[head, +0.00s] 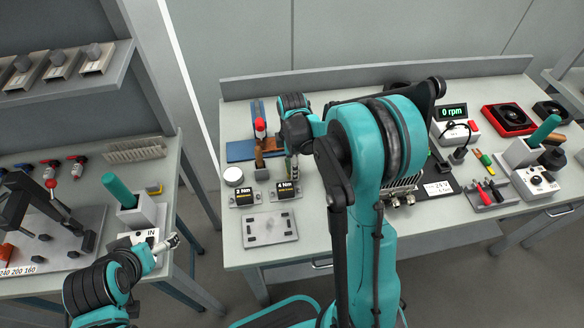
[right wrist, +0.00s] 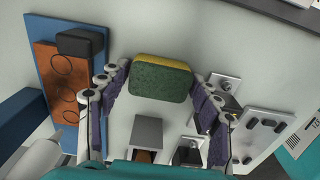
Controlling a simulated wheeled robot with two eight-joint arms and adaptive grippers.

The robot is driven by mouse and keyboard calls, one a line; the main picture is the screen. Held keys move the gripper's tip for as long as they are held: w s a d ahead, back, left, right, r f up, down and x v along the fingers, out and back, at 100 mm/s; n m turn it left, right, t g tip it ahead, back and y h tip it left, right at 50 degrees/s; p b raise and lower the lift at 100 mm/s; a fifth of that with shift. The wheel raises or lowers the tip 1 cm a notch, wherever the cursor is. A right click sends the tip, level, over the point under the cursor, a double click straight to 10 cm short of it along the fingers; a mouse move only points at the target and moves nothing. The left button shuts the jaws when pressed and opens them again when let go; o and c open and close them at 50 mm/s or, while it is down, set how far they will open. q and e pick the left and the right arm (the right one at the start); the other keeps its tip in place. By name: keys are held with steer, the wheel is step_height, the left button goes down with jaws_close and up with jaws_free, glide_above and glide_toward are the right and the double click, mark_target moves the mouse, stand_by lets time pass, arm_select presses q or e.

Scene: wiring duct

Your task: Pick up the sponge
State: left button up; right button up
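The sponge (right wrist: 161,80), green with a yellow layer, lies between the fingertips of my right gripper (right wrist: 160,85) in the right wrist view. The fingers are spread on either side of it, with narrow gaps showing, so the gripper looks open; whether the tips are level with the sponge is unclear. In the head view my right gripper (head: 292,170) points down over the middle bench, and I cannot make out the sponge there. My left gripper (head: 173,241) is at the edge of the left bench, away from the sponge; its finger opening is too small to judge.
Near the right gripper are a blue board (right wrist: 40,50) with an orange-brown panel, a dark block (right wrist: 82,43), a grey block (right wrist: 147,132) and torque-marked plates (head: 285,191). A flat grey plate (head: 269,229) lies nearer the front edge.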

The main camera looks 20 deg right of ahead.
steer(key=shift+c, duration=1.2)
steer(key=shift+r, duration=0.5)
steer(key=r, duration=0.1)
steer(key=r+p, duration=0.2)
steer(key=r, duration=0.1)
steer(key=shift+s+d, duration=0.2)
steer(key=shift+s, duration=0.05)
steer(key=s+d+r+p, duration=0.3)
steer(key=s+d+r, duration=0.3)
steer(key=s, duration=0.3)
steer(key=shift+s, duration=0.1)
